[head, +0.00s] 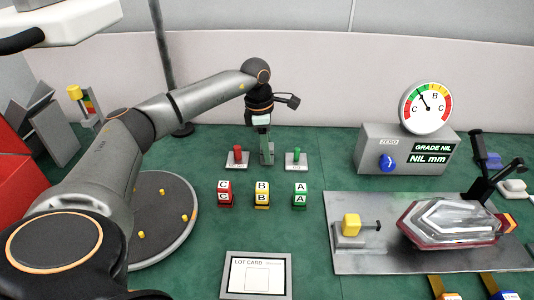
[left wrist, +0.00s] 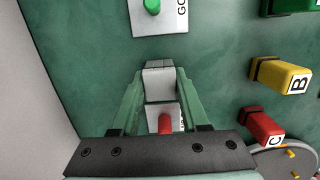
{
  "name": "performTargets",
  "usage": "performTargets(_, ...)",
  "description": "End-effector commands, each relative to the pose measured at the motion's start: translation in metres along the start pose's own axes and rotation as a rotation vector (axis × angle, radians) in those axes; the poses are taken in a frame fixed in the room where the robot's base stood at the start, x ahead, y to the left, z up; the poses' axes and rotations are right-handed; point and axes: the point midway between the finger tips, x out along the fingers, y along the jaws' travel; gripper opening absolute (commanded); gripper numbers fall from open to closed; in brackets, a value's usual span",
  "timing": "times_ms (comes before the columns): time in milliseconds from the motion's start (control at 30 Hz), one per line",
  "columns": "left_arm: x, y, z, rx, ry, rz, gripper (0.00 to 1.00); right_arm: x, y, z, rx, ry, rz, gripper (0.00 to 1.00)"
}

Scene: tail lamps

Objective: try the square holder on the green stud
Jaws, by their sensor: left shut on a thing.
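My left gripper (head: 267,152) hangs fingers down between the two studs. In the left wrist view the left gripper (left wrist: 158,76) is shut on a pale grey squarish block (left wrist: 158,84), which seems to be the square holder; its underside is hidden. The green stud (head: 297,153) stands upright on a white plate, to the right of the gripper and apart from it. In the left wrist view the green stud (left wrist: 152,5) is at the top edge, its plate marked "GO". The red stud (head: 238,151) stands on a similar plate to the left. My right gripper is out of view.
Red, yellow and green lettered blocks (head: 262,195) stand in front of the studs. A gauge box (head: 375,145) stands at the right, behind a metal plate (head: 390,262) with a clear lamp (head: 450,222). A round tray (head: 165,240) and lot card (head: 232,290) are nearer.

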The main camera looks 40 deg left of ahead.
Motion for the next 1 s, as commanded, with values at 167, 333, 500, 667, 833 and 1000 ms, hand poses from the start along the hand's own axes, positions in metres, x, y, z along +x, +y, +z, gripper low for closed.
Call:
performTargets(167,0.0,0.0,0.0,0.0,-0.001,0.0,0.0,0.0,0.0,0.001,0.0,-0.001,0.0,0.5)
performTargets(333,0.0,0.0,0.0,0.0,0.0,0.0,0.0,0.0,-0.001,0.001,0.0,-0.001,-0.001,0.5)
performTargets(500,-0.006,0.0,0.001,0.0,-0.002,0.002,0.0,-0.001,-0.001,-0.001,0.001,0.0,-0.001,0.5)
performTargets(667,-0.025,0.001,0.004,0.001,-0.003,0.003,0.0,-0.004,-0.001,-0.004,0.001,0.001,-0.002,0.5)
performTargets(833,-0.053,-0.016,0.005,0.005,-0.001,0.004,0.0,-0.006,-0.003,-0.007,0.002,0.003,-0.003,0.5)
performTargets(1000,-0.096,-0.052,0.008,0.006,-0.001,0.007,0.0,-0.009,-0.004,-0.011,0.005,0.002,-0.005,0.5)
